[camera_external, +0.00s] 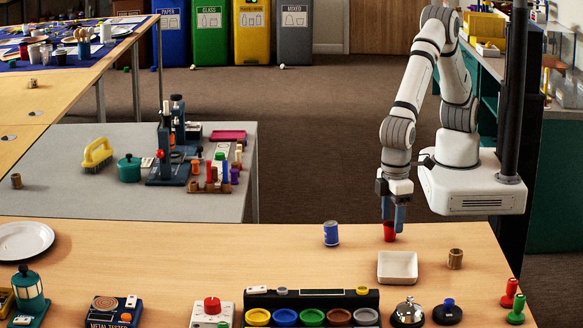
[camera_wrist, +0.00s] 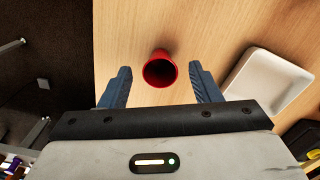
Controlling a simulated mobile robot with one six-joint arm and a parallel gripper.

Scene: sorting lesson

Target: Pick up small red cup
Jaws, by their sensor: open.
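The small red cup (camera_external: 389,232) stands on the wooden table near its far edge, below my gripper. In the wrist view the red cup (camera_wrist: 160,69) shows its dark open mouth, just ahead of and between the two blue fingers. My gripper (camera_external: 393,212) points down at the cup with its fingers apart, and a finger overlaps the cup in the external view. In the wrist view my gripper (camera_wrist: 160,82) is open, with wood visible between each finger and the cup. I cannot tell exactly how high the fingertips are above the table.
A white tray (camera_external: 397,281) lies close in front of the cup, and it shows at right in the wrist view (camera_wrist: 241,84). A blue can (camera_external: 331,234) stands left of the cup. A brown cork-like cylinder (camera_external: 455,259) stands to the right.

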